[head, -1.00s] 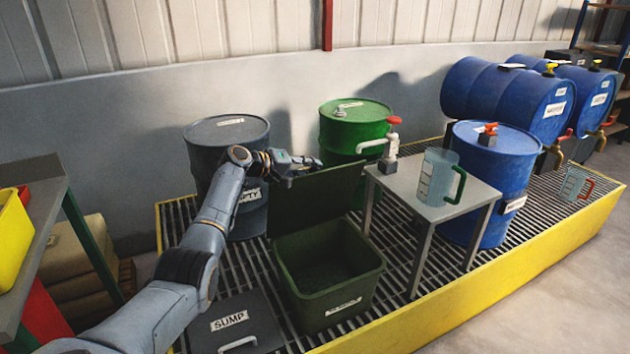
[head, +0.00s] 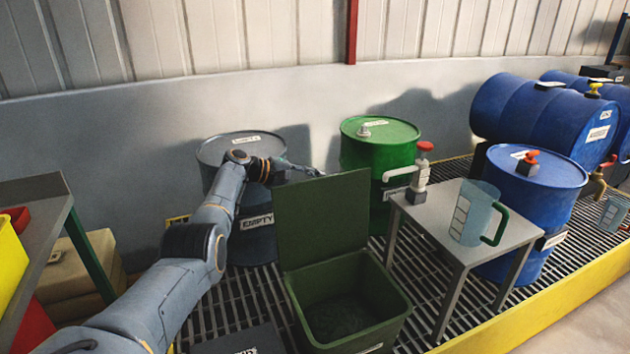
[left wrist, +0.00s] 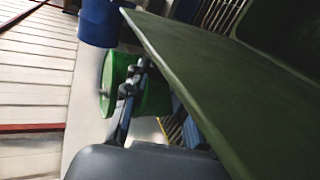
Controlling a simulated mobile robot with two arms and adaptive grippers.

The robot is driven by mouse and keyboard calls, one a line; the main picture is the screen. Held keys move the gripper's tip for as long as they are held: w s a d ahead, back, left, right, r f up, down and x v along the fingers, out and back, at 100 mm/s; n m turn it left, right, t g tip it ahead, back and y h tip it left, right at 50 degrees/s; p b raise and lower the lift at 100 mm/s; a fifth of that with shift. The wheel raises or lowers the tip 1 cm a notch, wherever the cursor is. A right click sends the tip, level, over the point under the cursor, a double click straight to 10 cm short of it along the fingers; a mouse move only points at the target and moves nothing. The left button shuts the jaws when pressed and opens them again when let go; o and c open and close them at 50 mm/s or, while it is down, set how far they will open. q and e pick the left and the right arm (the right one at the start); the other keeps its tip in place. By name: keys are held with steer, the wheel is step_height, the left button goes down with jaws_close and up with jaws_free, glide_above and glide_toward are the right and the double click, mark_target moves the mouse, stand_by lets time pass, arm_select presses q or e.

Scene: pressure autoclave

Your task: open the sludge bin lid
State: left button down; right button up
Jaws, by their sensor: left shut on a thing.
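The sludge bin (head: 385,322) is a dark green open-topped box on the grating, with dark contents inside. Its green lid (head: 322,222) stands up at the bin's back edge, so the opening is uncovered. My left gripper (head: 312,172) is at the lid's top edge, shut on it; the lid partly hides the fingers. In the left wrist view, the lid (left wrist: 235,90) runs diagonally down the right side, and the gripper fingers (left wrist: 135,85) show beside its edge. My right gripper is not in view.
Behind stand a grey drum (head: 258,240) and a green drum (head: 378,130). A small table (head: 440,222) with a pump and a jug (head: 474,212) is close right of the bin. A shelf (head: 35,205) is at left.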

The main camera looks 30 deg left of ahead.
arm_select(q)
steer(key=c, duration=1.1)
jaws_free()
steer(key=shift+d, duration=0.1)
steer(key=shift+o, duration=0.2)
steer(key=v, duration=1.2)
